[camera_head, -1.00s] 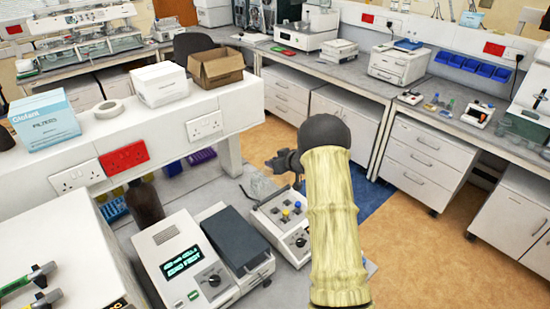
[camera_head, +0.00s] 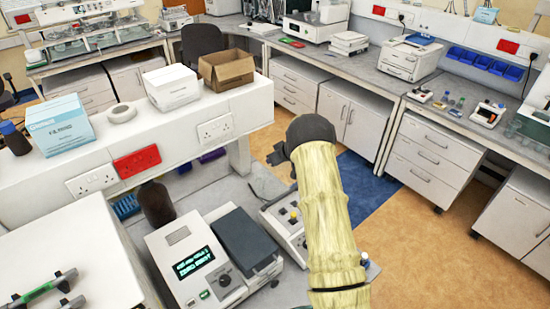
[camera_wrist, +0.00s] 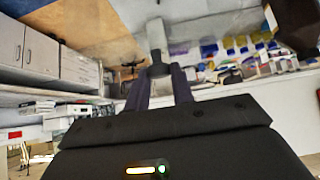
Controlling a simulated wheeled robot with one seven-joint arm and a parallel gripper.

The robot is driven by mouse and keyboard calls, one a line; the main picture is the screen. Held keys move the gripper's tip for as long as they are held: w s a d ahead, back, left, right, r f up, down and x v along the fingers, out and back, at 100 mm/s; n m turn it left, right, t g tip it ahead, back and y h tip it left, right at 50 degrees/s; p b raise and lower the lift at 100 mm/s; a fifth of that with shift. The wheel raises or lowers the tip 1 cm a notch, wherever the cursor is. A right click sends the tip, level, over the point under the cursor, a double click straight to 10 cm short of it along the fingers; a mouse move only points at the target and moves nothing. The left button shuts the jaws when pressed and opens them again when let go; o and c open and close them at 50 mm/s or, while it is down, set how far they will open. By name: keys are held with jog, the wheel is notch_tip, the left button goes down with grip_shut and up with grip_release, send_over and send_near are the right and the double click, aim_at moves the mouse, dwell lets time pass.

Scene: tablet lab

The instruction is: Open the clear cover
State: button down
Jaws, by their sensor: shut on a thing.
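I cannot make out the clear cover for certain in either view. In the head view, my arm reaches over a white instrument with knobs (camera_head: 292,228), which it partly hides. The dark tip of my gripper (camera_head: 278,157) shows just left of my arm's black joint; its fingers cannot be made out there. In the wrist view, the two dark fingers of my gripper (camera_wrist: 159,78) converge on a small grey block (camera_wrist: 159,69) and are shut on it. A pale grey bar (camera_wrist: 157,35) runs upward from this block. Whether the block belongs to the cover cannot be told.
Left of the knobbed instrument stands a white unit with a lit display (camera_head: 193,262) and dark lid (camera_head: 245,240). A raised white shelf (camera_head: 190,135) carries an open cardboard box (camera_head: 227,69) and white box (camera_head: 172,87). Open floor (camera_head: 405,225) lies to the right.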

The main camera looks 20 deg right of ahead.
jog(key=shift+w+r, duration=0.25)
jog(key=shift+r, duration=0.2)
jog(key=c, duration=1.4)
grip_release()
jog(key=shift+o, duration=1.1)
jog(key=shift+f, duration=0.1)
jog(key=shift+s+f, duration=0.1)
jog(key=shift+s, duration=0.1)
jog(key=b+v, duration=0.5)
jog(key=v, duration=1.2)
jog(key=shift+d, duration=0.2)
